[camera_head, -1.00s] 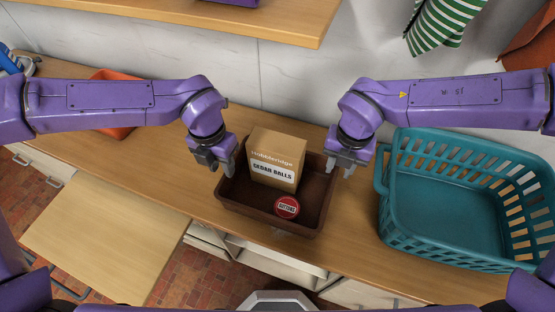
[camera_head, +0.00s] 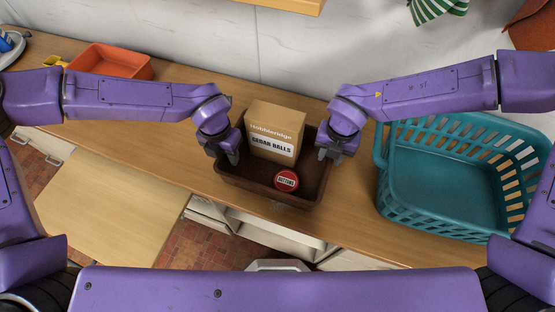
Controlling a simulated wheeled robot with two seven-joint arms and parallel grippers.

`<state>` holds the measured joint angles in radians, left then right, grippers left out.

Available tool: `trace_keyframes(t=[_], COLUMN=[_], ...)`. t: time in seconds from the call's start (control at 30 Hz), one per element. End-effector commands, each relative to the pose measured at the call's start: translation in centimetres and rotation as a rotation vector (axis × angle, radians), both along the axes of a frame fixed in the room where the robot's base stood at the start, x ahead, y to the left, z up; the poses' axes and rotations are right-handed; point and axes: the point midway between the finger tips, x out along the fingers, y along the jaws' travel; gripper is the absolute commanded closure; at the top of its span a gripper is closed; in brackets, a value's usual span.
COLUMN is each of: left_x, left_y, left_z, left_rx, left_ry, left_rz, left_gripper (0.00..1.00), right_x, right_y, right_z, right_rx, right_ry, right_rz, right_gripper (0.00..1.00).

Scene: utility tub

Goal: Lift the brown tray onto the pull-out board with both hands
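The brown tray (camera_head: 268,193) sits on the wooden counter. It holds a cardboard box of cedar balls (camera_head: 275,131) standing upright and a round red tin (camera_head: 287,180) near its front. My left gripper (camera_head: 225,154) is at the tray's left end, its fingers apart over the rim. My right gripper (camera_head: 330,154) is at the right end, its fingers also apart at the rim. Whether either touches the wall is hard to see. The pull-out board (camera_head: 110,207) is bare, in front of the counter at the lower left.
A teal basket (camera_head: 445,190) stands close to the tray's right. An orange bin (camera_head: 110,62) stands at the back left of the counter. The counter (camera_head: 165,150) is clear between the bin and the tray. A shelf (camera_head: 290,4) hangs above.

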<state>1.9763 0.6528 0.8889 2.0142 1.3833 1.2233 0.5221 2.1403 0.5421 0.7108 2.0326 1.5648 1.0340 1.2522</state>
Motion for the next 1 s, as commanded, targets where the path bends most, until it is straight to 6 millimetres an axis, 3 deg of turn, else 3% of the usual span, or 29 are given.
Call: trace_keyframes(t=[0.2,0.47,0.57,0.6,1.0], left_x=[0.0,0.0,0.0,0.0,0.0], left_y=[-0.1,-0.1,-0.1,-0.1,-0.1], left_z=[-1.7,-1.7,-1.7,-1.7,-1.2], left_rx=[-0.001,0.0,0.0,0.0,-0.001], left_ry=[0.0,0.0,0.0,0.0,-0.002], left_rz=[-0.001,-0.001,-0.001,-0.001,0.0], left_gripper=[0.66,0.66,0.95,1.0,1.0], right_x=[0.0,0.0,0.0,0.0,0.0], right_y=[0.0,0.0,0.0,0.0,0.0], right_z=[-1.7,-1.7,-1.7,-1.7,-1.2], right_rx=[0.0,0.001,0.001,0.001,0.002], right_ry=[-0.001,-0.001,-0.001,-0.001,-0.002], right_rz=[-0.001,-0.001,-0.001,-0.001,-0.002], right_gripper=[0.66,0.66,0.95,1.0,1.0])
